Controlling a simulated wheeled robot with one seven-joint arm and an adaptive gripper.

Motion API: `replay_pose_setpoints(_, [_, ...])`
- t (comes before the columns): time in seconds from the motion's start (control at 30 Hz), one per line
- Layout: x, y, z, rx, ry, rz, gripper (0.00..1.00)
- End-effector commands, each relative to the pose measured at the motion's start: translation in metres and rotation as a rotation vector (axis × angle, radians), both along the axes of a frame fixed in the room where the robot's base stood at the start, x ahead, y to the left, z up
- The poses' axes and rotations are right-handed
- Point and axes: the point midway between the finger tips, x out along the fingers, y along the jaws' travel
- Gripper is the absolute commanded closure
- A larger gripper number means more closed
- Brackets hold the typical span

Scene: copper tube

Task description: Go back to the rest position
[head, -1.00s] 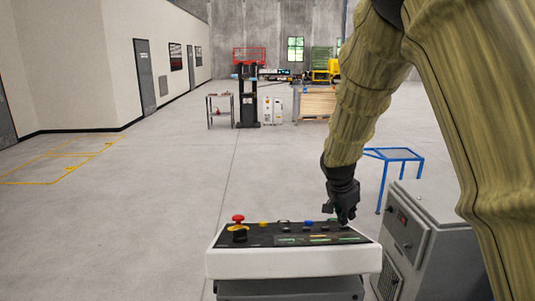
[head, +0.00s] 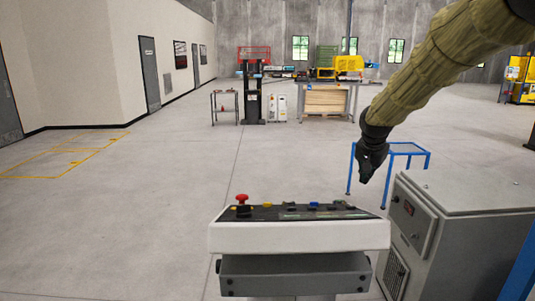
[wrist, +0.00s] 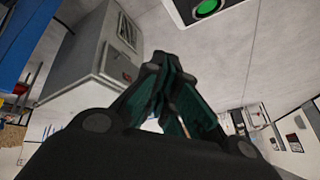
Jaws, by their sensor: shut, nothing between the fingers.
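My gripper (head: 367,178) is in the head view at right of centre, raised above and beyond the right end of the control console (head: 300,237). It is apart from the console and holds nothing. In the wrist view my gripper (wrist: 158,62) has its fingers drawn together at the tips. The console has a red mushroom button (head: 242,198) on its left and several small coloured controls along its dark top. A green round button (wrist: 207,7) shows at the top of the wrist view.
A grey cabinet (head: 462,225) stands right of the console, also large in the wrist view (wrist: 95,55). A blue-framed stand (head: 408,149) is behind it. A workbench (head: 325,98) with machines is far back. The floor to the left is open.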

Motion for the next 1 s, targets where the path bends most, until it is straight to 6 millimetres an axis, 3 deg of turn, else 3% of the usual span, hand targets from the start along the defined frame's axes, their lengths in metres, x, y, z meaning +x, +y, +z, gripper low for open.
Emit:
replay_pose_setpoints(0.03, [0.005,-0.008,-0.003,0.0,-0.01,0.017,1.0])
replay_pose_setpoints(0.27, [0.0,-0.031,-0.086,0.106,0.057,-0.036,1.0])
replay_pose_setpoints(0.47, [-0.01,-0.055,-0.17,0.21,0.116,-0.095,1.0])
replay_pose_setpoints(0.8, [-0.054,-0.093,-0.344,0.402,0.24,-0.248,1.0])
replay_pose_setpoints(1.0, [-0.083,-0.109,-0.418,0.484,0.292,-0.333,1.0])
